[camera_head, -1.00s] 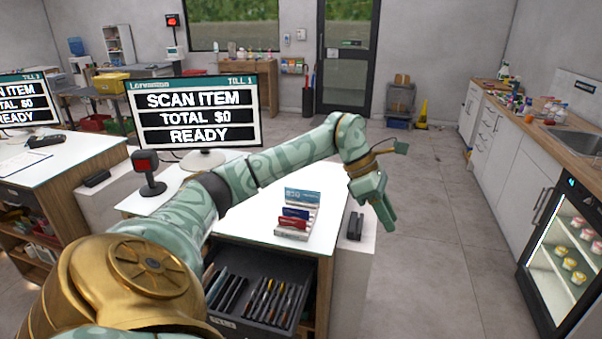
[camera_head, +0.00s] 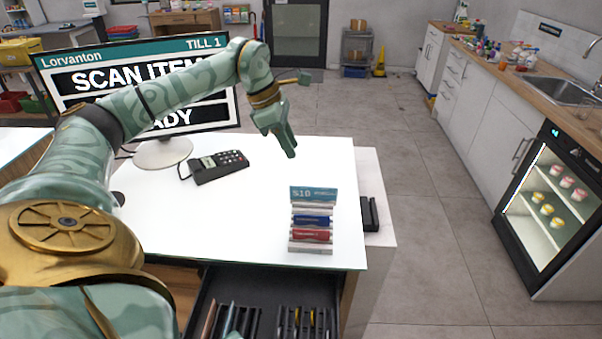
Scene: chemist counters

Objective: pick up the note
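I cannot pick out a note for certain. An open drawer (camera_head: 208,292) under the counter holds thin upright pieces in dark slots, cut off by the bottom edge. Some could be notes, but they are too small to tell. My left gripper (camera_head: 288,152) hangs fingers down above the far right part of the white counter (camera_head: 225,225), beyond the drawer. It appears empty, and whether its fingers are apart is unclear. My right gripper is out of view.
A small rack of blue, red and white packs (camera_head: 311,235) with an S10 sign stands at the counter's front right. A black keypad device (camera_head: 218,167) lies behind it, near the till screen (camera_head: 75,80). A glass-front fridge (camera_head: 545,195) stands right. The floor between is clear.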

